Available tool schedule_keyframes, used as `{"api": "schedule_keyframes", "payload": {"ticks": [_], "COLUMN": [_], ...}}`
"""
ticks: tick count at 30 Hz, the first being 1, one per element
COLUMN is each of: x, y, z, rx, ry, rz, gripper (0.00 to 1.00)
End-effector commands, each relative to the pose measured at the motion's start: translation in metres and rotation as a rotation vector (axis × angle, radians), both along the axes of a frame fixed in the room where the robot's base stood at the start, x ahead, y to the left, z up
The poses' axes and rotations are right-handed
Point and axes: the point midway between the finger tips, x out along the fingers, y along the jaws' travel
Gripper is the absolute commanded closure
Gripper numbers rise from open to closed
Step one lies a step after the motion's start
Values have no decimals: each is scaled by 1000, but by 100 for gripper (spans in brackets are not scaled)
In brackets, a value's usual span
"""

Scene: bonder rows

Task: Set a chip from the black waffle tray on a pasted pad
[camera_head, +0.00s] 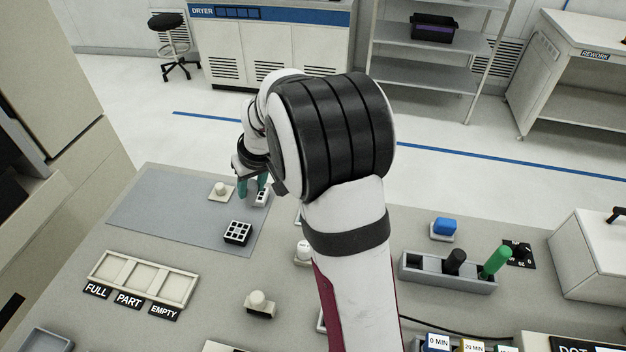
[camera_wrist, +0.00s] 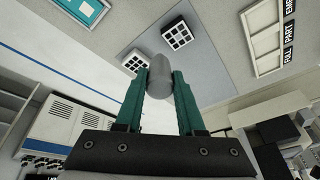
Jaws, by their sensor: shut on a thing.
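My gripper (camera_head: 252,190) is low over the far part of the grey mat (camera_head: 160,212). In the wrist view its teal fingers (camera_wrist: 160,78) are shut on a smooth grey rounded piece (camera_wrist: 160,62); I cannot tell whether it is a chip. A black waffle tray (camera_head: 238,233) with pale cells lies on the mat nearer the camera. It also shows in the wrist view (camera_wrist: 177,34). A second small black-and-white gridded piece (camera_head: 262,197) lies by the fingers, partly hidden, and also shows in the wrist view (camera_wrist: 135,62). I cannot make out a pasted pad.
A white knob on a square base (camera_head: 221,190) stands left of the gripper. A labelled three-slot rack (camera_head: 145,277) and another knobbed base (camera_head: 259,302) stand nearer. A grey holder (camera_head: 448,273) with black and green tools is right. The mat's left part is clear.

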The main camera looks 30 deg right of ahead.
Motion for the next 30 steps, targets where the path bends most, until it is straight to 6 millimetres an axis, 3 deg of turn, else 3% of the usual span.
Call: {"api": "schedule_keyframes", "payload": {"ticks": [3, 6, 18, 30], "x": [5, 6, 6, 6], "y": [26, 32, 32, 31], "z": [3, -1, -50, -57], "rx": [4, 6, 7, 6], "ry": [-8, -10, -9, -11], "rz": [3, -1, -2, -2], "gripper": [100, 100, 100, 100]}}
